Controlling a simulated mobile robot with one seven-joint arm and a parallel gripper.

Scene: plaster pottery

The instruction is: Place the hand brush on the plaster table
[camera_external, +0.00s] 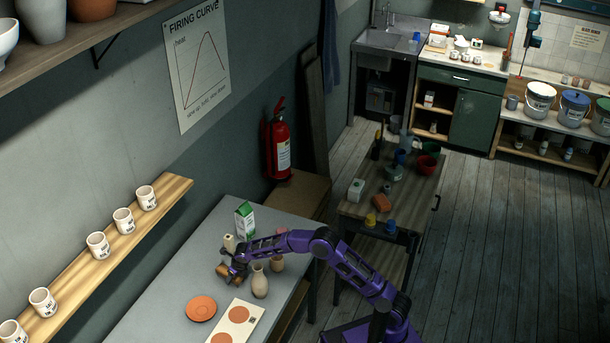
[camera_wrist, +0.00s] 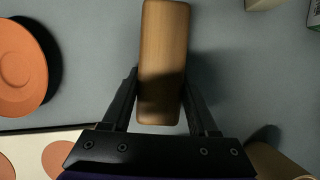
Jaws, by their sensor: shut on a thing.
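My gripper (camera_external: 229,268) is over the grey plaster table (camera_external: 180,278), near its middle. In the wrist view my gripper (camera_wrist: 160,95) is shut on the hand brush (camera_wrist: 164,50), with one finger on each side of it. The brush shows as a long wooden block with rounded corners, pointing away from the wrist; no bristles are visible from above. In the external view the brush (camera_external: 222,269) is a small brown shape at the fingers. The grey tabletop (camera_wrist: 95,60) lies beneath it. I cannot tell whether the brush touches the tabletop.
A terracotta plate (camera_external: 201,308) and a pale board with orange discs (camera_external: 236,322) lie nearer the front. A beige vase (camera_external: 260,283), a brown pot (camera_external: 277,263), a cream bottle (camera_external: 229,243) and a green-white carton (camera_external: 245,221) stand close by. The table's left part is bare.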

